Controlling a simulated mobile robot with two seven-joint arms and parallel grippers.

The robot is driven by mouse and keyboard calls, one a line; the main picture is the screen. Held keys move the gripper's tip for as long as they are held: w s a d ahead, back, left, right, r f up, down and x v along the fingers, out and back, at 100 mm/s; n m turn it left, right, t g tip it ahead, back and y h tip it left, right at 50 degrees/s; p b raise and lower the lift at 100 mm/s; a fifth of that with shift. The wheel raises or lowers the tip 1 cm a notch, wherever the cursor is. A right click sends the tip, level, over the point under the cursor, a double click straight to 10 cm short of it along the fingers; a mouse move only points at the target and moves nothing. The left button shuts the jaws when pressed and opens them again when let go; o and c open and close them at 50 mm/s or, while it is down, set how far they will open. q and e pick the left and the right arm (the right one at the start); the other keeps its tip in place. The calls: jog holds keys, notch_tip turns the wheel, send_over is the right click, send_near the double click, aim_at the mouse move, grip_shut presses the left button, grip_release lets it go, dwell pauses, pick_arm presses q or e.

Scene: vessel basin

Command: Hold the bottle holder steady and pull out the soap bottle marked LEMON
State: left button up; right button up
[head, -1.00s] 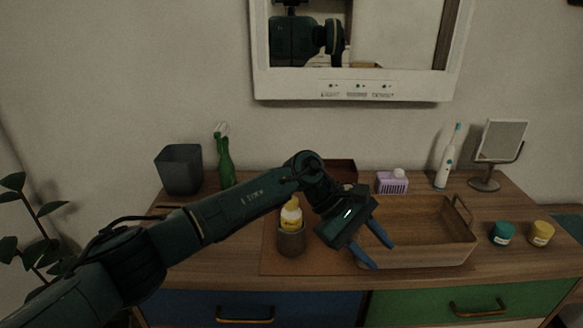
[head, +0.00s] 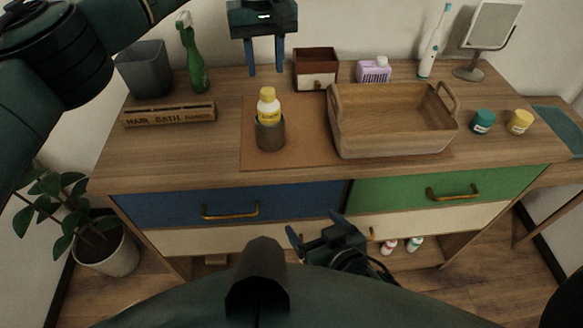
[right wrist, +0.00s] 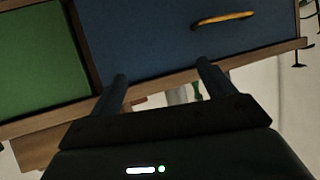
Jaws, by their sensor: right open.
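The label's writing is too small to read, and the holder hides the bottle's lower part. My left gripper (head: 266,70) is open and empty, pointing down above and behind the bottle, apart from it. My right gripper (head: 318,226) is open and empty, low in front of the dresser drawers. In the right wrist view its fingers (right wrist: 162,76) are spread before the blue drawer (right wrist: 160,45).
A wooden basket (head: 395,150) stands right of the holder on a brown mat (head: 251,158). Behind are a small drawer box (head: 316,66) and a purple soap item (head: 374,70).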

aim_at(275, 139)
jog(key=w+a+r+t, duration=0.1)
jog(key=w+r, duration=0.1)
jog(key=w+a+r+t, duration=0.1)
jog(key=w+r+t, duration=0.1)
jog(key=w+r, duration=0.1)
jog(key=w+a+r+t, duration=0.1)
jog(key=w+r, duration=0.1)
jog(key=shift+w+a+r+t, duration=0.25)
jog(key=shift+w+r+t, duration=0.05)
jog(key=shift+t, duration=0.1)
jog(key=shift+w+a+r+y, duration=0.3)
jog(key=shift+w+a, duration=0.05)
jog(key=shift+w, duration=0.05)
jog(key=x, duration=1.2)
jog(key=shift+w+r, duration=0.1)
jog(key=shift+w, duration=0.2)
jog(key=c, duration=1.1)
